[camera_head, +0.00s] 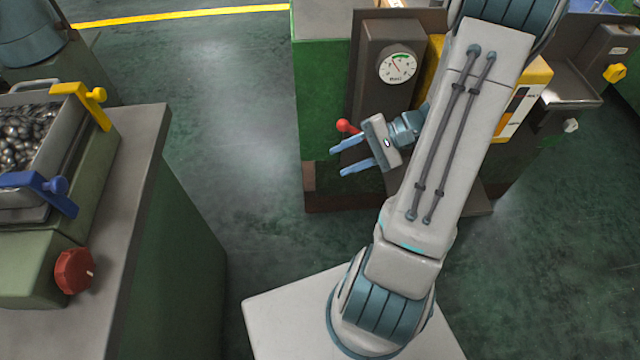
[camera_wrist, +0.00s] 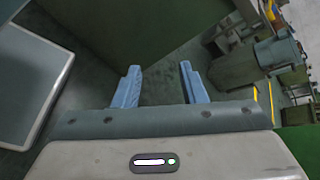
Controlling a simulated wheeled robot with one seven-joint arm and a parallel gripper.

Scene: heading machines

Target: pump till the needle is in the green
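A round white gauge (camera_head: 397,67) is set in the upper front of a dark brown housing on the machine. It has a green band at the top and a red needle that points up and left, seemingly left of the green band. A lever with a red ball knob (camera_head: 347,126) sticks out below the gauge. My gripper (camera_head: 337,160) is open and empty, with its blue fingers pointing left, close to the knob and just below it in the picture. The fingers (camera_wrist: 160,82) also show apart in the wrist view, with nothing between them. The knob is not seen there.
A green bench on the left carries a bin of dark metal parts (camera_head: 28,135), yellow (camera_head: 95,100) and blue (camera_head: 45,187) clamps and a red knob (camera_head: 74,271). Open floor (camera_head: 235,130) lies between bench and machine. A yellow panel (camera_head: 522,100) is behind my arm.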

